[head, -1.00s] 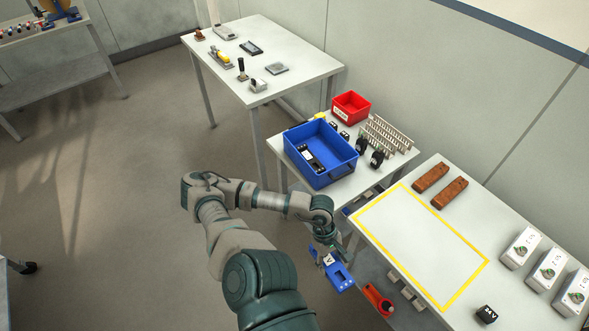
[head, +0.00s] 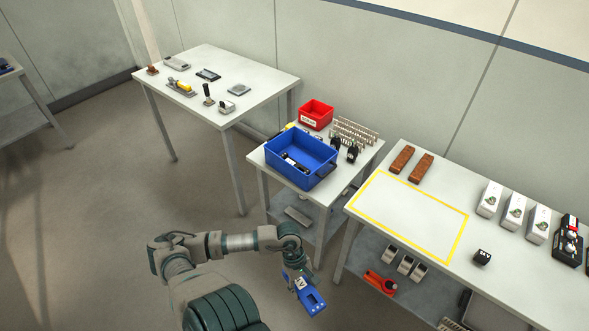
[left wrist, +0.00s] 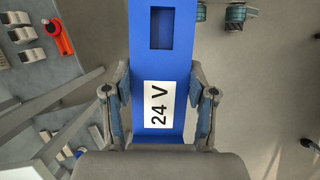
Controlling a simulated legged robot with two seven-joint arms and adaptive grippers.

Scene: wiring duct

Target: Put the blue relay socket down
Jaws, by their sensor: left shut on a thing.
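The blue relay socket (head: 309,297) has a white label, which reads 24 V in the left wrist view (left wrist: 178,65). My left gripper (head: 292,278) is shut on it. In the left wrist view the two fingers (left wrist: 160,103) press on the socket's two sides. In the head view the socket hangs tilted in the air, in front of the gap between the small table and the yellow-marked table, apart from both. My right gripper does not show.
The table with the yellow outline (head: 462,245) is bare inside the outline. A black block (head: 482,257), white switch boxes (head: 513,211) and brown bars (head: 420,168) stand around it. A blue bin (head: 322,174) and a red bin (head: 316,115) are on the small table (head: 342,184).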

